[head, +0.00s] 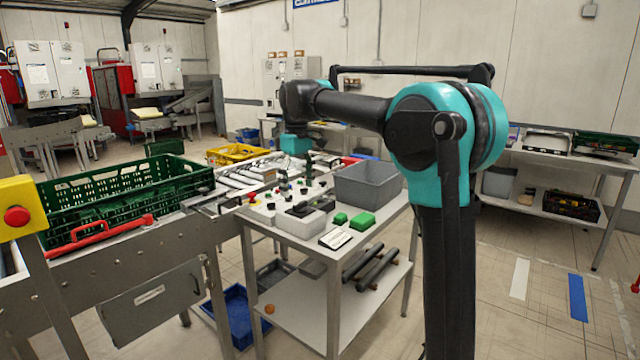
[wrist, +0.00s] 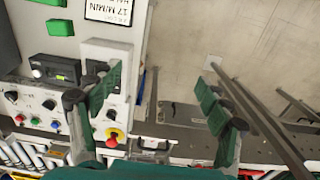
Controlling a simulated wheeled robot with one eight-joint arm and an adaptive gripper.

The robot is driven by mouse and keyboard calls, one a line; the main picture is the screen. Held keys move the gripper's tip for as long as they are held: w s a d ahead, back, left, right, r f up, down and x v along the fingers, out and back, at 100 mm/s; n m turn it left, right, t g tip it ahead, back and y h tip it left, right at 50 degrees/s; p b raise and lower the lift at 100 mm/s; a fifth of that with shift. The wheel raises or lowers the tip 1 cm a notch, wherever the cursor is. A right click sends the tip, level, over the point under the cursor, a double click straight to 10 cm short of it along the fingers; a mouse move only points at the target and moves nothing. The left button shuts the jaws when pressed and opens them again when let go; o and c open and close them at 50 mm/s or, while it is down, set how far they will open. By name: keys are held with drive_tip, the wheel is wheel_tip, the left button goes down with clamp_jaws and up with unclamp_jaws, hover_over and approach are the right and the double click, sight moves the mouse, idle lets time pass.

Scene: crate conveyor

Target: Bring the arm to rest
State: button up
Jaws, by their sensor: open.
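My gripper (wrist: 160,95) is open in the wrist view, its two green fingers wide apart with nothing between them. Beyond the fingers are the edge of the white work table (head: 337,253) and bare floor. In the head view my gripper (head: 284,176) points down over the far part of that table, close to small parts and a control panel. My teal and black arm stretches out from the right of the picture toward the table, partly hiding what stands behind it. I cannot tell its exact clearance from the tabletop.
A grey bin (head: 367,187) and green blocks (head: 362,221) stand on the table near my arm. A green crate (head: 120,190) sits on the conveyor at left, beside a red-buttoned yellow box (head: 17,208). Open floor (head: 515,320) lies at right, before a shelf table (head: 550,165).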

drive_tip(key=s+d+f+m+t, duration=0.2)
drive_tip(key=s+d+f+m, duration=0.2)
drive_tip(key=s+d+f, duration=0.45)
drive_tip(key=s+d+f+m+t, duration=0.1)
drive_tip(key=s+d+f+m, duration=0.35)
drive_tip(key=d+f, duration=0.75)
drive_tip(key=s+d+f+m, duration=0.1)
drive_tip(key=s+d+f, duration=0.1)
drive_tip(key=s+f, duration=0.3)
drive_tip(key=s+d+f+t, duration=0.1)
drive_tip(key=s+d+f, duration=0.2)
drive_tip(key=s, duration=0.5)
drive_tip(key=shift+s+f+m, duration=0.35)
drive_tip(key=shift+f, duration=0.55)
drive_tip(key=shift+c, duration=0.5)
